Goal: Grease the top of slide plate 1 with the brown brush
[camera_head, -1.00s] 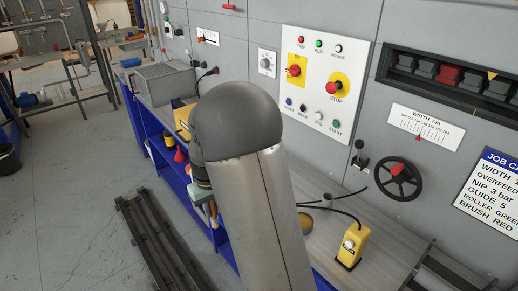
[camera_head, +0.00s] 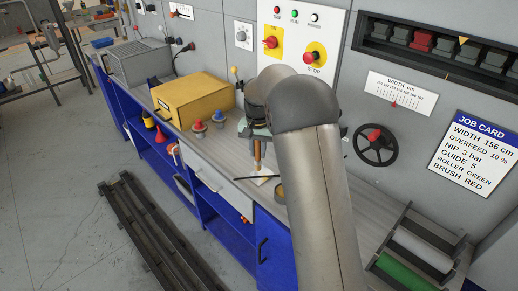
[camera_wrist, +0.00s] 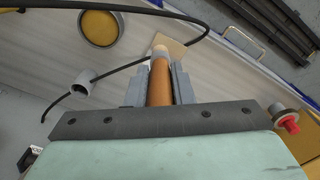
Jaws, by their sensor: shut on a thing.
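My gripper (camera_head: 257,138) is above the bench, partly hidden behind my arm in the head view. In the wrist view my gripper (camera_wrist: 160,88) is shut on the brown brush (camera_wrist: 159,80), with the orange-brown handle between the two grey fingers. The brush (camera_head: 258,150) points down toward the bench top in the head view. A flat tan square (camera_wrist: 172,46) lies on the bench near the brush's far end; I cannot tell whether they touch. I cannot tell which thing is slide plate 1.
A round tin with yellow-brown contents (camera_wrist: 99,28), a black cable (camera_wrist: 130,65) and a grey ring (camera_wrist: 84,88) are near the gripper. Rollers (camera_head: 405,262) are at right; dark rails (camera_head: 150,235) lie on the floor.

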